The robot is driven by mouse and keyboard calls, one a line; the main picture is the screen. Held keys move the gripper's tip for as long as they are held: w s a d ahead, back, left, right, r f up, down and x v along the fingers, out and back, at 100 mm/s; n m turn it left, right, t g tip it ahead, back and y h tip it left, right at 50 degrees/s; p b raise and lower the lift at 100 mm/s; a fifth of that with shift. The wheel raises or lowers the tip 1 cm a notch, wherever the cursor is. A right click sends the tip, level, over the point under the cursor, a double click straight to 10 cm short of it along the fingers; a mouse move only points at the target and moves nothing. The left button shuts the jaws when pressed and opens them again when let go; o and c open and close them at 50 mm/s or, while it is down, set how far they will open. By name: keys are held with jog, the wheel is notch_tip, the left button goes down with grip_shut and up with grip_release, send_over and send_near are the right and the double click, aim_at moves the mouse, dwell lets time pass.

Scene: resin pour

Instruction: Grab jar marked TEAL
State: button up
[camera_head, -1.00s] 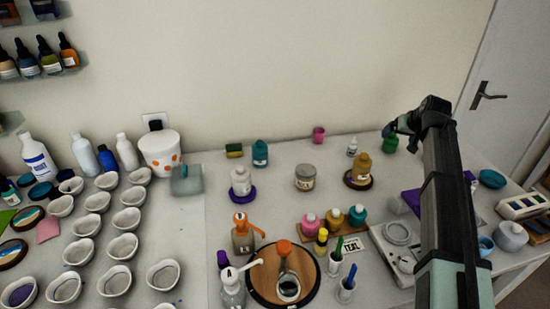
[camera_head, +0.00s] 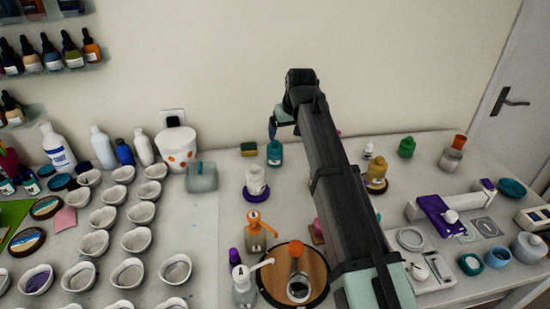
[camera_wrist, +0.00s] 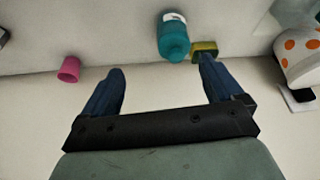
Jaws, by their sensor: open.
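A teal jar (camera_head: 274,153) with a pale label stands near the back wall; its label text is not legible. It also shows in the wrist view (camera_wrist: 173,40), just beyond the fingers and nearer the right one. My gripper (camera_head: 272,131) is open and empty, with its fingertips just above and behind the teal jar in the head view. In the wrist view, my gripper (camera_wrist: 161,66) has its two blue fingers spread wide. My arm hides the middle of the table, including most of the small bottle row.
A green-yellow sponge (camera_head: 248,149) lies left of the teal jar. A white jar on a purple base (camera_head: 256,182) stands in front. A pink cup (camera_wrist: 69,70) is off to the left in the wrist view. An orange-spotted white pot (camera_head: 176,148) stands further left.

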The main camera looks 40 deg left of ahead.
aim_at(276, 149)
jog(key=x, duration=0.4)
jog(key=s+a+x, duration=0.1)
jog(key=x, duration=0.8)
jog(key=shift+s+a+f, duration=0.25)
jog(key=shift+a, duration=0.1)
jog(key=c, duration=1.4)
